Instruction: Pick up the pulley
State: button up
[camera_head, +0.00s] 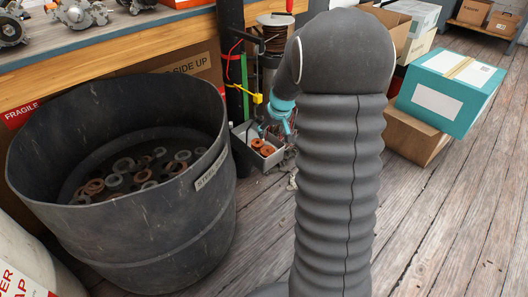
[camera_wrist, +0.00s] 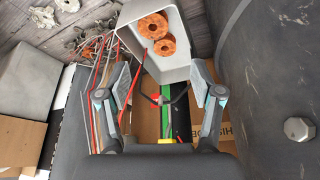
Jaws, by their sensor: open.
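I cannot make out a part that is surely the pulley. Two copper-coloured round parts with central holes (camera_wrist: 153,27) lie in a small grey bin (camera_wrist: 186,20) at the top of the wrist view. In the head view the bin (camera_head: 243,133) stands on the floor beside the big black tub, with the copper-coloured parts (camera_head: 264,148) in it. My gripper (camera_wrist: 160,74) is open, its fingers apart at either side of the bin's near end in the wrist view. Nothing shows held between them. In the head view my arm hides much of the gripper (camera_head: 281,113).
The black tub (camera_head: 130,240) holds several rings and stands left of the bin. Wires (camera_wrist: 105,60) and grey metal pieces (camera_wrist: 90,48) lie beside the bin. A workbench (camera_head: 110,52) with metal assemblies runs behind. A teal box (camera_head: 455,90) stands at right; floor is clear in front.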

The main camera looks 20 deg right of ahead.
jog(key=b, duration=0.1)
send_near(268, 151)
jog(key=x, duration=0.2)
jog(key=shift+w+f, duration=0.2)
jog(key=shift+f, duration=0.15)
jog(key=shift+b+x, duration=0.45)
jog(key=shift+x, duration=2.85)
jog(key=c, duration=1)
jog(key=shift+o, duration=0.2)
jog(key=shift+r, duration=0.1)
